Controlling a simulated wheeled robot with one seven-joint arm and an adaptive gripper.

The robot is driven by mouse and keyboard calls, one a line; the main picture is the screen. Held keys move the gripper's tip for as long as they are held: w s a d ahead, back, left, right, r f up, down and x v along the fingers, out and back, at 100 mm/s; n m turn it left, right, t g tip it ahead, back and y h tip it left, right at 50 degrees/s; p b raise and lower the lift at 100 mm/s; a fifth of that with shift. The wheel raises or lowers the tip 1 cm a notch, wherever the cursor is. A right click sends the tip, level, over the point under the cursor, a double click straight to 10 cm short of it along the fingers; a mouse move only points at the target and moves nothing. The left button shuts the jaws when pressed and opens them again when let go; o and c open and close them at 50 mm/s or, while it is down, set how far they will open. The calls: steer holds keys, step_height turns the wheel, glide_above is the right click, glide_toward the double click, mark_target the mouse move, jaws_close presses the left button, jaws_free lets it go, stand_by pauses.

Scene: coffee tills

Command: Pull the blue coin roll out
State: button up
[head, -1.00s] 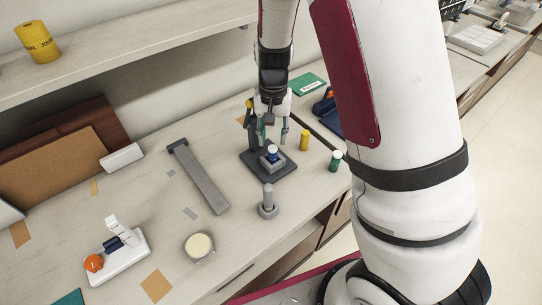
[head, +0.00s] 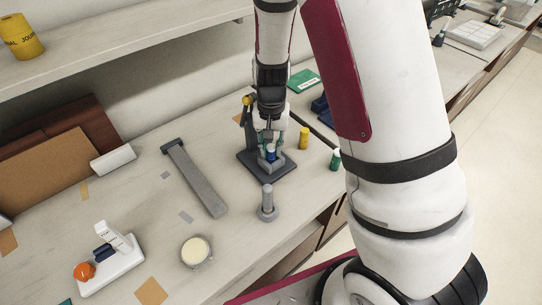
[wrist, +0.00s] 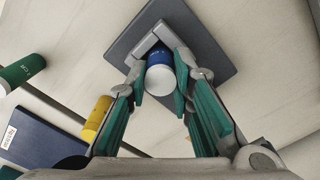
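The blue coin roll (wrist: 160,76) has a white end and stands upright in a small grey holder (wrist: 149,42) on a dark base plate (wrist: 205,30). In the head view the roll (head: 270,152) shows low between my fingers. My gripper (wrist: 161,80) is around the roll, with one teal-padded finger on each side. The fingers look open, very close to the roll; whether the pads touch it is hard to tell. In the head view my gripper (head: 270,145) points down over the holder.
A yellow roll (head: 303,138) and a green roll (head: 335,160) stand right of the plate. A grey post (head: 267,204) stands in front. A long grey bar (head: 197,180) lies to the left. A dark upright post (head: 250,120) rises behind the plate.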

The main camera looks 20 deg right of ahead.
mark_target(271, 147)
steer(key=shift+r, duration=0.45)
jaws_close()
steer(key=shift+r+p, duration=1.85)
steer(key=shift+r, duration=1.25)
